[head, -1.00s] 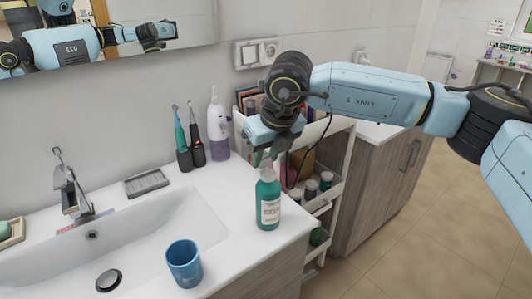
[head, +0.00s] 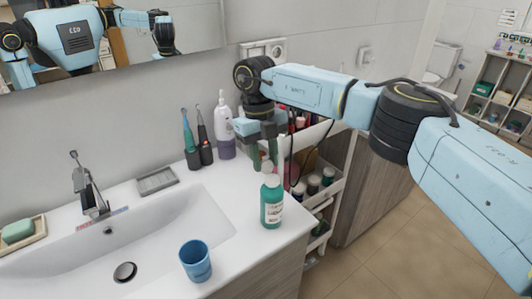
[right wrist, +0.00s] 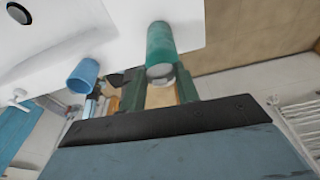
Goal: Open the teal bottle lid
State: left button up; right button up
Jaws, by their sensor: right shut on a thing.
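The teal bottle (head: 271,207) stands upright on the white counter near its right front corner. Its pale lid (right wrist: 160,72) shows at the bottle's top in the right wrist view, between the two green fingers. The bottle body (right wrist: 160,42) extends away from the fingertips in the wrist view. The lid looks close against the bottle; I cannot tell whether it is loosened. My left gripper does not show directly.
A blue cup (head: 196,262) stands left of the bottle by the sink basin (head: 165,235). A filled white cart (head: 328,190) is close on the right. Counter space between cup and bottle is free.

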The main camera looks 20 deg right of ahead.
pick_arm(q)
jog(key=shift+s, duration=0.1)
pick_arm(e)
jog(key=shift+w+f+g, duration=0.2)
jog(key=shift+g, duration=0.5)
jog(key=o, duration=1)
jog(key=shift+r, duration=0.15)
